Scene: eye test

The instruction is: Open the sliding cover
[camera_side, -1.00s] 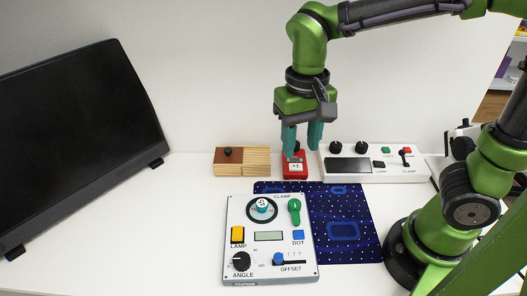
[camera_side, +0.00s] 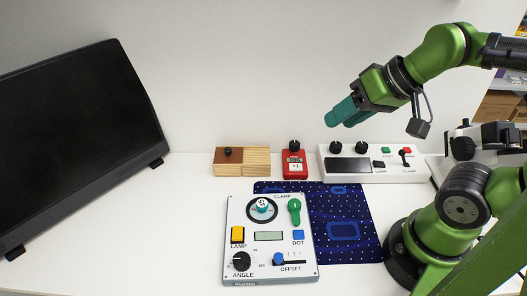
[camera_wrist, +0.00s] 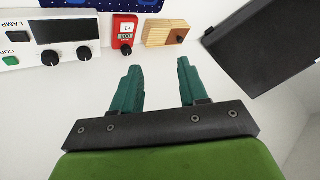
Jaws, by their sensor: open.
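A small wooden box (camera_side: 257,169) stands at the back of the table, left of the red device. A dark brown cover (camera_side: 229,156) with a black knob (camera_side: 228,151) lies on its left part in the side view. The box also shows near the top of the wrist view (camera_wrist: 160,32), with its knob to the right. My gripper (camera_side: 338,118) is raised above the white panel, tilted, with its teal fingers pointing left and down. In the wrist view, its fingers (camera_wrist: 158,67) are apart with nothing between them. It is clear of the box.
The red device (camera_side: 294,164) stands right of the box, then a white panel (camera_side: 400,173) with knobs. A grey control panel (camera_side: 270,212) sits in front, partly on a blue mat (camera_side: 345,205). A black monitor (camera_side: 75,140) stands left. Table between monitor and box is clear.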

